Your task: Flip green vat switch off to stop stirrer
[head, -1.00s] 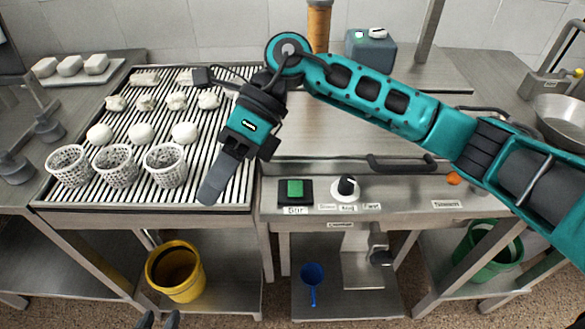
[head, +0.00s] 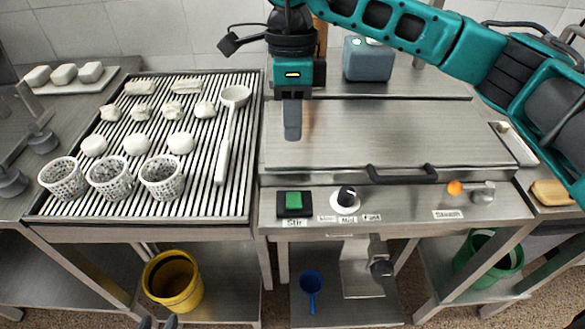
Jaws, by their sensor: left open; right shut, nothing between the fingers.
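The green switch (head: 294,200) sits in a black housing labelled "Stir" on the front panel of the vat (head: 400,140). Its tilt, on or off, is too small to tell. The vat's flat metal lid is closed, so the stirrer is hidden. My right gripper (head: 292,135) is shut and empty, pointing down over the left part of the lid, behind the switch and apart from it. My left gripper (head: 158,323) is open at the bottom edge, with only its dark fingertips showing, far below the switch.
A black-and-white knob (head: 346,198) is right of the switch. The lid's black handle (head: 402,176) juts forward. An orange-tipped valve (head: 455,188) is further right. A slatted rack (head: 215,190) at left holds perforated baskets (head: 161,178), white lumps and a ladle (head: 228,140).

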